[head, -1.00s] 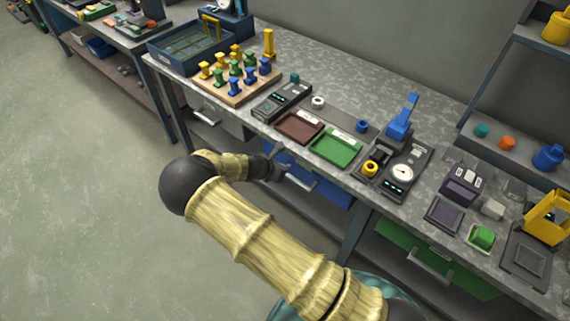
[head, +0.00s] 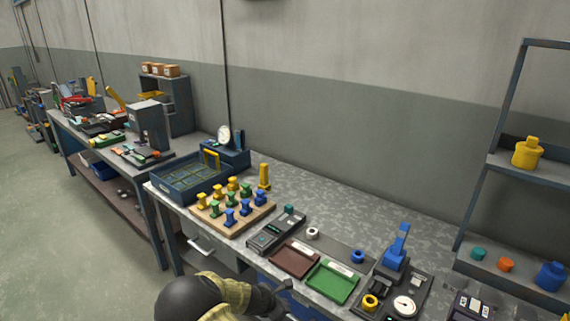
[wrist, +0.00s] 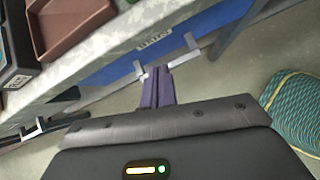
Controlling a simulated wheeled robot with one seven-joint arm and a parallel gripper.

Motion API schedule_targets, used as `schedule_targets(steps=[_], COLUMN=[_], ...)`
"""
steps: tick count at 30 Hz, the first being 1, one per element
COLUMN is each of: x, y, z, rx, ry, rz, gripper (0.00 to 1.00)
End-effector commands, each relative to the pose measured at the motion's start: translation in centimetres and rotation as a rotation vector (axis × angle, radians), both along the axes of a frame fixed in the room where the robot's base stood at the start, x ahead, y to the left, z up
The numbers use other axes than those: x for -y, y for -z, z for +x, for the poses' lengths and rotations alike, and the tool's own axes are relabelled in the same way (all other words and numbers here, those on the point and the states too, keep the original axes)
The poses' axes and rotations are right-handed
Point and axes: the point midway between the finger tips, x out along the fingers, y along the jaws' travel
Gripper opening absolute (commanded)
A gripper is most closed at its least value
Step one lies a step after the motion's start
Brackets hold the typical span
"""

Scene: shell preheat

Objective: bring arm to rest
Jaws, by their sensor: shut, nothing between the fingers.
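My gripper shows in the wrist view (wrist: 158,88) with its dark purple fingers pressed together and nothing between them. It is in front of the workbench, near a blue drawer front (wrist: 130,62) with a pale handle, and appears apart from it. In the head view my folded arm stands at the bottom, in front of the bench edge. The gripper's fingertips are hard to make out there.
The bench (head: 330,205) carries a peg board (head: 233,217), a brown tray (head: 294,258), a green tray (head: 331,282) and a device with a blue lever (head: 397,250). A shelf rack (head: 520,170) stands at the right. Open floor (head: 60,240) lies at the left.

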Motion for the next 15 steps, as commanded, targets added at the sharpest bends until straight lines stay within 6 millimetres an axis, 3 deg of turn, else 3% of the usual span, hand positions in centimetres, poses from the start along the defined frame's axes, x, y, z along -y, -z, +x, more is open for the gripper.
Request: schedule_targets(steps=[1, 6, 15], x=[1.6, 5.4, 10.1], y=[-1.3, -4.6, -11.2], z=[-0.3, -2.7, -7.7], rx=[0.007, 0.038, 0.106], ry=[0.097, 0.424, 0.961], rz=[0.06, 0.264, 0.573], gripper=[0.0, 0.0, 0.0])
